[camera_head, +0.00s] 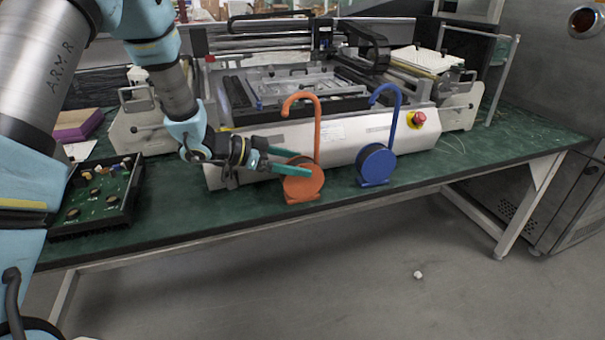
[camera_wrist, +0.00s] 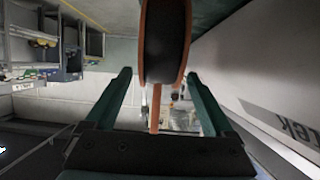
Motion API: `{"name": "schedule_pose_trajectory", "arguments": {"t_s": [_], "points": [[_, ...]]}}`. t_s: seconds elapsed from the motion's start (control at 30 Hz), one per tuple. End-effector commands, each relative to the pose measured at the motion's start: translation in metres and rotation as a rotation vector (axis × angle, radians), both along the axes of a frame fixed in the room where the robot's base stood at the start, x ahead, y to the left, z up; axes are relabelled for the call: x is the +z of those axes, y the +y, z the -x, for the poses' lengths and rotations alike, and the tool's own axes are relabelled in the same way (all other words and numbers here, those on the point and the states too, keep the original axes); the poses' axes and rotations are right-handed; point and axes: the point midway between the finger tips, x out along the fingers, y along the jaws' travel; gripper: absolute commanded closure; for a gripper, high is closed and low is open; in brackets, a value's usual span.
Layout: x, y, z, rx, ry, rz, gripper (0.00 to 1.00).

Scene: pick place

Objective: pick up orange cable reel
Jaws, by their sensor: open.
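The orange cable reel (camera_head: 303,181) stands upright on the green table, with a tall hook-shaped handle rising from it. My gripper (camera_head: 292,162) is open at the reel's left side, its teal fingers reaching toward and overlapping the reel in the head view. In the wrist view the reel (camera_wrist: 165,45) shows edge-on, with an orange rim and a dark middle. It lies between the lines of my two open fingers (camera_wrist: 160,85), near their tips. I cannot tell whether a finger touches it.
A blue cable reel (camera_head: 375,163) with a blue hook stands just right of the orange one. A large grey machine (camera_head: 350,130) is close behind both. A black tray with parts (camera_head: 95,213) lies at the left. The table's front edge (camera_head: 420,188) is near.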

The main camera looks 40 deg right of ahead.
Motion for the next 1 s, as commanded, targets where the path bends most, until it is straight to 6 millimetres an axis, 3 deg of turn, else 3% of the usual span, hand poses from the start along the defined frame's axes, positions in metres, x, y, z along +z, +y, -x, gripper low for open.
{"name": "schedule_pose_trajectory", "arguments": {"t_s": [0.33, 0.67, 1.0], "points": [[-0.016, -0.038, 0.017, 0.000, 0.001, 0.000, 0.12], [-0.019, -0.043, 0.019, 0.002, 0.000, -0.001, 0.14], [-0.019, -0.043, 0.019, 0.002, 0.000, -0.001, 0.52]]}}
